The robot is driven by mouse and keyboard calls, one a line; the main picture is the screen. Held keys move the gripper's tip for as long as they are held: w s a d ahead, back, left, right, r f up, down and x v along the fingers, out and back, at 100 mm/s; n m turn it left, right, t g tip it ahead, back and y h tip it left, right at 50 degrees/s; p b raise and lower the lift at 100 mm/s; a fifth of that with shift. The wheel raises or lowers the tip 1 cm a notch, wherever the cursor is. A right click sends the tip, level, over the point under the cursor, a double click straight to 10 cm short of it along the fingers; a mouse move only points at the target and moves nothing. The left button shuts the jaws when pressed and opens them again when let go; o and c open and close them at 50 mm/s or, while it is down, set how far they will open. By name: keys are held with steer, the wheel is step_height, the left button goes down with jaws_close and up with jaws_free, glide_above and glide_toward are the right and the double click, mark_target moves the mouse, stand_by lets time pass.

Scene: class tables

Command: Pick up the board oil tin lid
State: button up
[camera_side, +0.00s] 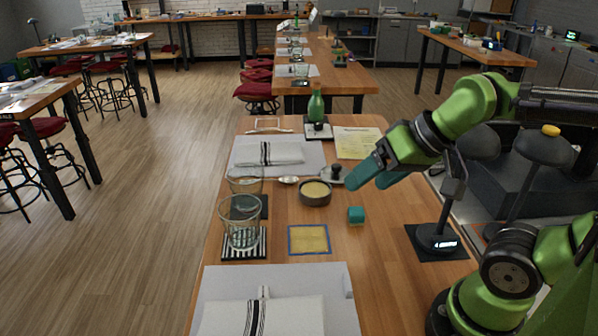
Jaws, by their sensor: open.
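A round dark tin (315,198) with a pale yellow filling stands open on the wooden table. Just behind it and to its right is a low, light disc with a dark knob (335,172), which looks like the tin lid. My gripper (368,183) reaches in from the right with its teal fingers pointing down and left. It is open and empty. In the picture its fingertips are just right of the lid, above the table; I cannot tell the exact height or gap.
A teal cube (356,215) sits below my gripper, near a blue-edged yellow square (309,239). Drinking glasses (242,233) stand on the left. A green bottle (316,106) and a paper sheet (358,142) are behind. A dark stand (437,238) is at the right.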

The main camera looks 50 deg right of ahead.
steer(key=shift+c, duration=0.3)
steer(key=shift+c, duration=0.9)
